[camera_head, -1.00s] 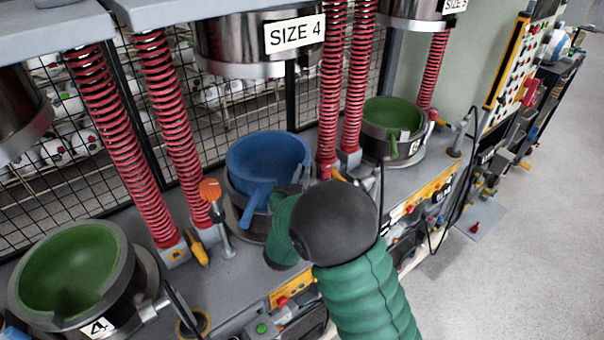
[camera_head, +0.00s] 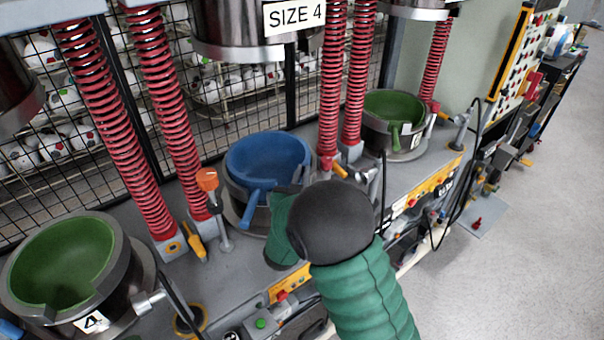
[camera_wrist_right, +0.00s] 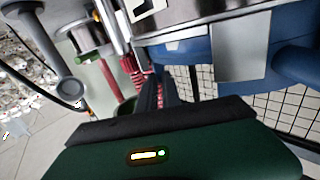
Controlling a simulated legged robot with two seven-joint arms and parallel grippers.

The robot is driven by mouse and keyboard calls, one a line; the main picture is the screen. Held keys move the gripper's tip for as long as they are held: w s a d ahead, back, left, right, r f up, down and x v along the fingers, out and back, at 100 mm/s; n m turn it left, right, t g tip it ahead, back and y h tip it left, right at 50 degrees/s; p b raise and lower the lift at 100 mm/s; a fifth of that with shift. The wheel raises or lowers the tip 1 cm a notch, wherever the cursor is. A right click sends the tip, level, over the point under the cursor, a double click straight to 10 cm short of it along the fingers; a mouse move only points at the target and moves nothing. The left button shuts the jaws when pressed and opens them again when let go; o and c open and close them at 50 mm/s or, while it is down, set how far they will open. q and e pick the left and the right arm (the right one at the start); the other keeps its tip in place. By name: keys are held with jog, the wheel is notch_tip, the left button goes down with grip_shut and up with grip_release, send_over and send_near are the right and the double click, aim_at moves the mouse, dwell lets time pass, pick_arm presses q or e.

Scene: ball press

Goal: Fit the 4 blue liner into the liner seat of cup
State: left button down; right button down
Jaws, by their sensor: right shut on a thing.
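The blue liner (camera_head: 268,160) is a round bowl with a spout-like handle pointing toward the front. It sits at the dark cup (camera_head: 237,196) under the SIZE 4 press head, low over its rim; I cannot tell if it is fully seated. My right gripper (camera_head: 288,190) is shut on the liner at its right front rim, with the fingers mostly hidden by the green wrist. In the right wrist view the blue liner (camera_wrist_right: 293,70) shows close beyond the gripper body. My left gripper is not in view.
Red spring columns (camera_head: 180,110) flank the cup. An orange-topped lever (camera_head: 208,182) stands at its left. Cups with green liners stand at the left (camera_head: 65,262) and the right (camera_head: 392,106). The SIZE 4 press head (camera_head: 235,35) hangs above.

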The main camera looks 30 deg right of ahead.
dwell(0.3)
jog(key=shift+f+b, duration=0.5)
jog(key=c, duration=1.5)
grip_release()
jog(key=shift+o, duration=0.2)
jog(key=shift+a, duration=0.1)
jog(key=shift+f, duration=0.15)
jog(key=shift+s, duration=0.1)
jog(key=shift+f, duration=0.1)
